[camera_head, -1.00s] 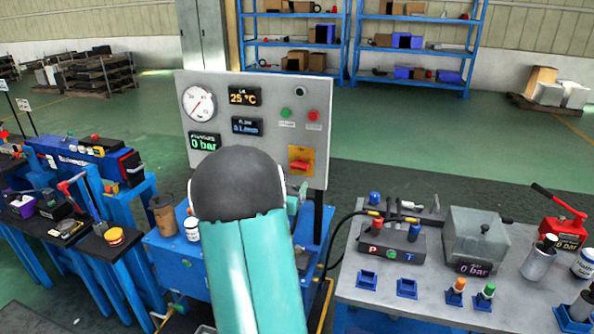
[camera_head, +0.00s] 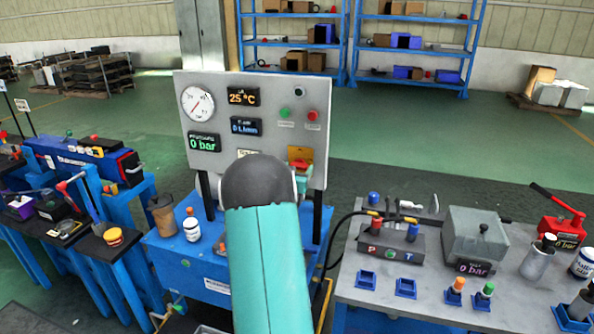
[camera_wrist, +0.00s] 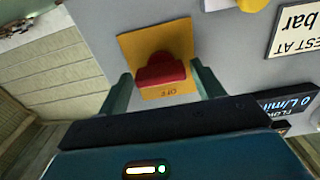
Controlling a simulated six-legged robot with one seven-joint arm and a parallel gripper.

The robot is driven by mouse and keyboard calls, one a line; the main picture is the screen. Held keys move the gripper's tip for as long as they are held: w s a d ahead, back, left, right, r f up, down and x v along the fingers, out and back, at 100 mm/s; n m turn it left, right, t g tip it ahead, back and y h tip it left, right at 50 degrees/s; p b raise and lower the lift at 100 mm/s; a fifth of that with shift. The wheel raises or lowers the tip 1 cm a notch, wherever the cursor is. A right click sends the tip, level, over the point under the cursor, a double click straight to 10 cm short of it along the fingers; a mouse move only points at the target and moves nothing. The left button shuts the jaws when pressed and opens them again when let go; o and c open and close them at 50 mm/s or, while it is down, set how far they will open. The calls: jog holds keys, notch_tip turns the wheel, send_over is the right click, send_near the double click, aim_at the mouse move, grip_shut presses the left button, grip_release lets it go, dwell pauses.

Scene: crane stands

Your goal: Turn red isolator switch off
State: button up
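The red isolator switch (camera_head: 301,164) sits on a yellow-orange plate (camera_head: 306,152) at the lower right of the grey instrument panel. My gripper (camera_wrist: 163,87) is open, with one green finger on each side of the handle. A gap shows between the handle and each finger; I see no contact. In the head view, my arm hides much of my gripper, and a fingertip shows just below the switch.
The grey panel (camera_head: 232,168) carries a gauge (camera_head: 197,103), displays and green and red buttons above the switch. The grey table (camera_head: 350,287) with hydraulic parts stands to the right. Bottles (camera_head: 192,226) stand on the blue bench left of my arm.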

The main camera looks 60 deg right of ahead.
jog(key=c, duration=0.7)
jog(key=shift+n, duration=0.4)
jog(key=shift+w+r+n, duration=0.1)
jog(key=shift+n, duration=8.5)
